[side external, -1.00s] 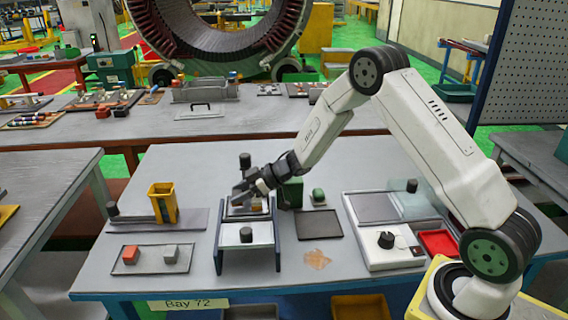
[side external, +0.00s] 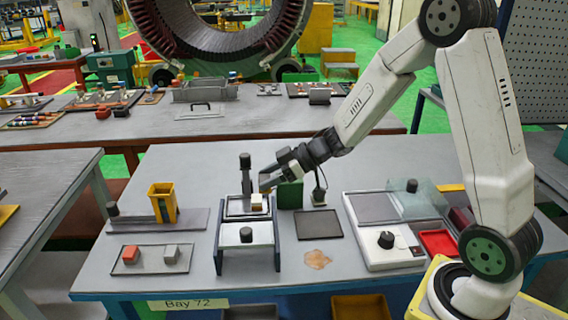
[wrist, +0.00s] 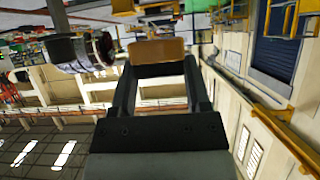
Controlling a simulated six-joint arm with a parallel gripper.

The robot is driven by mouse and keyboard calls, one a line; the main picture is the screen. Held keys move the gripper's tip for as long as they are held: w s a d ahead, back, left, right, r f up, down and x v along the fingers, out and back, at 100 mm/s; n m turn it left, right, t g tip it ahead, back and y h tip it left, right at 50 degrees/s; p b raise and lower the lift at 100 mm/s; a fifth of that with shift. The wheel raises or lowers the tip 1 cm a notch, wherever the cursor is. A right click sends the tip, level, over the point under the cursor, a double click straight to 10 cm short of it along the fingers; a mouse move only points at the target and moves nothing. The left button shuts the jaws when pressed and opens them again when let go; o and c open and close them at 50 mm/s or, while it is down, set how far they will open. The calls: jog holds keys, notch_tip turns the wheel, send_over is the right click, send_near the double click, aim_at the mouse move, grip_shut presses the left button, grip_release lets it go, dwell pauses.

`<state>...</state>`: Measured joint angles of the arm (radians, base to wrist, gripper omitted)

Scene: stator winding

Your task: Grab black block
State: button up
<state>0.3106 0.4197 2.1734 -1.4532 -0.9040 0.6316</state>
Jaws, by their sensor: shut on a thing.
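My gripper (side external: 268,181) is above the raised fixture (side external: 247,233), tilted down to the left in the side view. The wrist view shows its two dark fingers (wrist: 158,80) shut on a tan-brown block (wrist: 158,50) with a dark face on its near side. I cannot tell whether this is the black block of the task. In the side view a small pale tan block (side external: 256,202) sits in the fixture's rear tray, below the fingers. A black upright post (side external: 245,175) stands just left of the gripper.
A yellow holder (side external: 162,203) stands at left. A tray in front of it holds a red block (side external: 131,255) and a grey block (side external: 170,254). A green block (side external: 290,195) stands right of the fixture. An empty dark tray (side external: 319,225) and a red bin (side external: 438,243) lie further right.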

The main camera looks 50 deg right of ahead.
jog(key=shift+s+r, duration=0.4)
jog(key=shift+s, duration=0.45)
jog(key=shift+s+r, duration=0.35)
jog(key=shift+s, duration=0.5)
jog(key=shift+w, duration=0.15)
